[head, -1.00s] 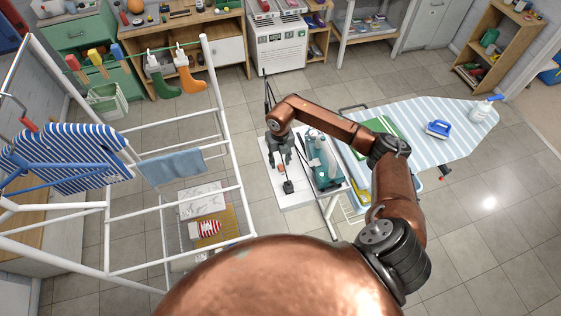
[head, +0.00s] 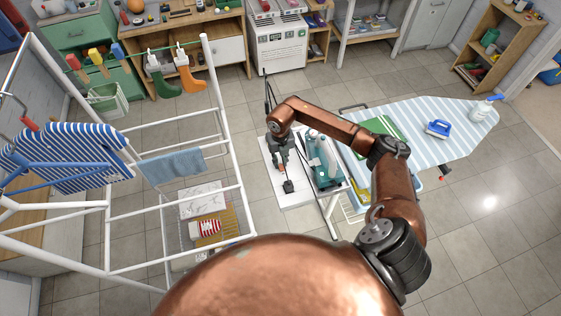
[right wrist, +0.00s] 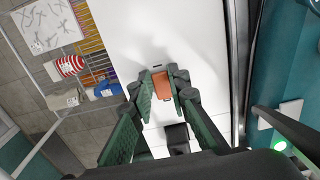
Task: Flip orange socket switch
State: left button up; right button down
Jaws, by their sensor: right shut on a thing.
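The orange socket switch (right wrist: 161,86) shows in the right wrist view as an orange block between the two fingers of my right gripper (right wrist: 163,84). The green-padded fingers are shut on it from both sides. It stands over a white surface (right wrist: 150,35). A dark plug-like block (right wrist: 177,134) sits just below it in that view. In the head view my right gripper (head: 281,165) points down over the white surface, with a small orange spot showing at its tips. The fingers hide parts of the switch, and I cannot tell its position. My left gripper is not in view.
A teal and white appliance (head: 324,160) stands close to the right of the gripper. A striped ironing board (head: 400,140) lies further right. A white drying rack (head: 225,130) stands to the left, with a red-striped item (head: 208,227) on a low shelf.

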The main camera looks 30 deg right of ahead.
jog(key=shift+s+t, duration=0.3)
jog(key=shift+t, duration=0.5)
jog(key=shift+s+t+h+b, duration=0.15)
jog(key=shift+t+h+b, duration=0.25)
jog(key=shift+t, duration=0.3)
jog(key=shift+a+r+t, duration=0.1)
jog(key=shift+t, duration=0.2)
jog(key=c, duration=1.8)
grip_release()
jog(key=shift+c, duration=0.2)
jog(key=shift+r, duration=0.15)
